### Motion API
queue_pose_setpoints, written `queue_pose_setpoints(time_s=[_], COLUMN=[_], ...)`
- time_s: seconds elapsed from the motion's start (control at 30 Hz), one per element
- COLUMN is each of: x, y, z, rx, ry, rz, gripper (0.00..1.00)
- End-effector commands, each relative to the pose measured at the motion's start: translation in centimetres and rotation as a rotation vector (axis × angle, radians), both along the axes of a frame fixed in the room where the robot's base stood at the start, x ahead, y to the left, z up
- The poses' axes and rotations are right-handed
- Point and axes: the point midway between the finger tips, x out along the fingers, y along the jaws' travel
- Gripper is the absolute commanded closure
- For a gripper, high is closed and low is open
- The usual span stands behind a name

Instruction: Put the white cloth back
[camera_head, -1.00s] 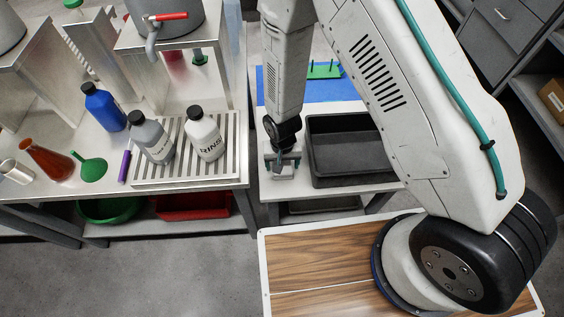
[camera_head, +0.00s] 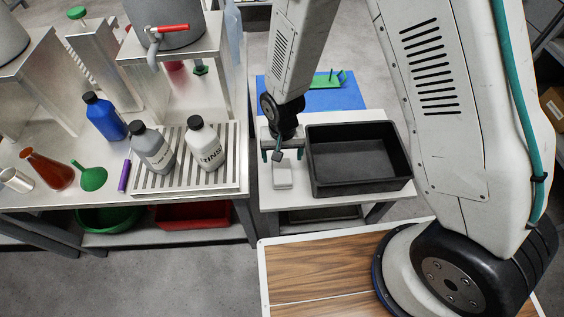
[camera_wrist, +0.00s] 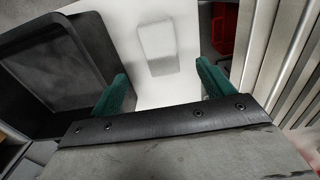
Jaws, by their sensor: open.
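The white cloth (camera_head: 283,174) looks like a small folded white block. It lies flat on the small white table (camera_head: 290,202), left of the black tray (camera_head: 313,184). My gripper (camera_head: 281,157) is open and empty, above and just behind the cloth in the head view. In the wrist view the cloth (camera_wrist: 158,47) lies beyond my gripper (camera_wrist: 166,88), between the lines of its two green fingertips and apart from them. The black tray (camera_wrist: 115,60) is at the left there and looks empty.
A steel bench (camera_head: 215,193) stands to the left, with a slatted rack holding a grey bottle (camera_head: 153,150) and a white rinse bottle (camera_head: 205,146). A blue mat (camera_head: 335,97) with a green holder lies behind the tray. Bare table surrounds the cloth.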

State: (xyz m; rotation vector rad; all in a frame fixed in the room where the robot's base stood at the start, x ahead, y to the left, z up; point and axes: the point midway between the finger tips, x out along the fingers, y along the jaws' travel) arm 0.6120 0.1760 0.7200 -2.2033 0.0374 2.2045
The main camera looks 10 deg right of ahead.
Motion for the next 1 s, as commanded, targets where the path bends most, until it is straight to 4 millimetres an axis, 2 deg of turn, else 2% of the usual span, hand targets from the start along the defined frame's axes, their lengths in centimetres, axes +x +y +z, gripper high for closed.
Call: queue_pose_setpoints(time_s=[0.1, 0.37, 0.47, 0.57, 0.73, 0.87, 1.0], x=[0.0, 0.0, 0.2, 0.8, 1.1, 0.0, -2.4], y=[0.0, 0.0, -0.4, -1.4, -4.8, -8.0, -11.4], z=[1.1, 1.6, 2.6, 5.5, 13.5, 19.4, 25.0], rx=[0.0, 0.0, 0.002, 0.008, 0.014, 0.016, 0.016], ry=[-0.001, 0.001, -0.003, -0.014, -0.034, -0.049, -0.063], rz=[0.0, 0.0, -0.001, -0.002, 0.001, 0.006, 0.01], gripper=[0.2, 0.2, 0.2, 0.2, 0.2, 0.2, 0.2])
